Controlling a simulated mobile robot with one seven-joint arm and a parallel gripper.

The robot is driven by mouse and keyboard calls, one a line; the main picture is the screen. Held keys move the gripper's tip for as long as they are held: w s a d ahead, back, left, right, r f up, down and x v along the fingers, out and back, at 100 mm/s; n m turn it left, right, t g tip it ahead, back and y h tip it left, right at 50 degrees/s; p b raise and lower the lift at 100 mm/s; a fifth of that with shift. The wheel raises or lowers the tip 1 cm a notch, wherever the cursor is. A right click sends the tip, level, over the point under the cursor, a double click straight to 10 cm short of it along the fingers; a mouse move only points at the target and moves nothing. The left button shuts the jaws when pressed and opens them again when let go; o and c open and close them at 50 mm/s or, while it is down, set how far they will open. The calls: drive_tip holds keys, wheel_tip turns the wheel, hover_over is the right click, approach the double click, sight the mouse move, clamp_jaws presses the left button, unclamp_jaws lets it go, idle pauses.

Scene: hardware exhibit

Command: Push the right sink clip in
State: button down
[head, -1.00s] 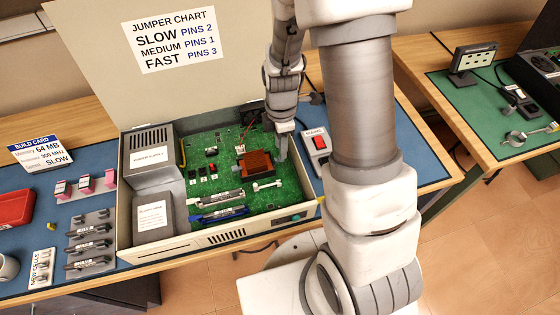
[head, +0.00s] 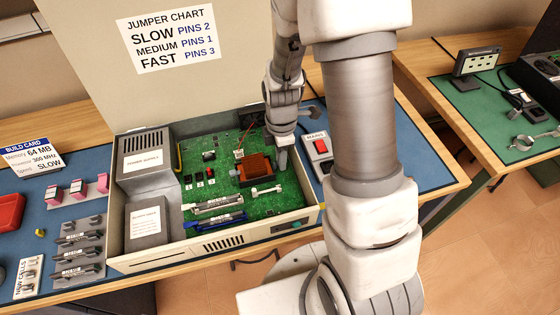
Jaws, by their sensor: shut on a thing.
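The brown-copper heat sink (head: 253,171) sits on the green circuit board (head: 216,180) inside the open computer case. My gripper (head: 283,163) points down at the right side of the heat sink, low over the board. Its fingers are shut on the right sink clip, which they hide in the head view. I cannot tell from here whether the clip is seated.
A white connector (head: 266,189) lies in front of the heat sink, with blue and white slots (head: 216,220) nearby. The case wall (head: 308,190) is close on the right. A red mains switch (head: 320,146) stands beyond it.

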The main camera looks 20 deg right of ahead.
drive_tip(key=shift+a+r, duration=0.7)
drive_tip(key=shift+a, duration=0.1)
idle(1.6)
drive_tip(key=c, duration=1.1)
unclamp_jaws()
drive_tip(key=shift+p, duration=0.3)
wheel_tip(320, 180, up, 7)
drive_tip(key=p, duration=0.5)
drive_tip(key=shift+d, duration=0.25)
